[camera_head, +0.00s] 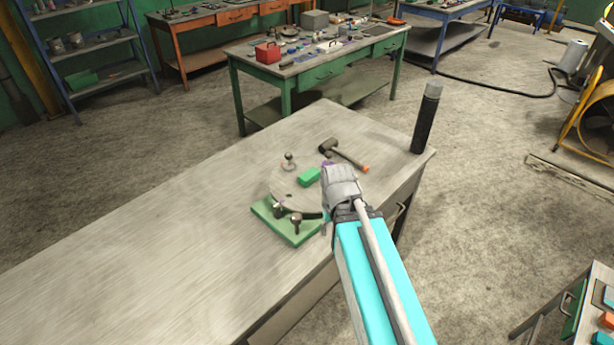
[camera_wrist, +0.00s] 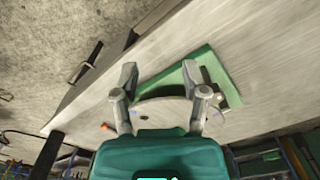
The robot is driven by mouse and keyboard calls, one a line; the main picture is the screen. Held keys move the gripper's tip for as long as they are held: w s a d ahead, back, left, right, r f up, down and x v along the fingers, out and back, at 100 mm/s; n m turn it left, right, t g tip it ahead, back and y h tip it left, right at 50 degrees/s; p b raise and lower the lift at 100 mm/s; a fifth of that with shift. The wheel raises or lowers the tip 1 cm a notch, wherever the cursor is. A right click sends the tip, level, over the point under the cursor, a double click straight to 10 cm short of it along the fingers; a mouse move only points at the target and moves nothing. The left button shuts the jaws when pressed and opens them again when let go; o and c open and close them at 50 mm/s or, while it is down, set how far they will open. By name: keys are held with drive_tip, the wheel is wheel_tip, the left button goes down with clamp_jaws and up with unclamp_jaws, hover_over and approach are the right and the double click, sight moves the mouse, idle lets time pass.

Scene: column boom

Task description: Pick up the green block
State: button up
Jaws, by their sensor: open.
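The green block (camera_head: 308,177) lies on a round grey disc (camera_head: 284,180), which sits over a green base plate (camera_head: 270,226) on the long workbench. I cannot make out the block in the wrist view, where my gripper's body covers the lower part. My gripper (camera_wrist: 160,74) is open and empty, with its two fingers spread. Part of the disc (camera_wrist: 165,108) shows between them, and the base plate (camera_wrist: 222,70) is beyond and to the right. In the head view my wrist is just right of the block, and the fingertips are hard to see.
Several dark knobs (camera_head: 296,220) stand on or beside the disc. A hammer (camera_head: 345,154) with an orange handle end lies behind the block. A tall dark cylinder (camera_head: 427,118) stands at the bench's far right corner. The workbench (camera_head: 130,235) is bare on the left.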

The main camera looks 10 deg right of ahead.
drive_tip(key=shift+a, duration=0.1)
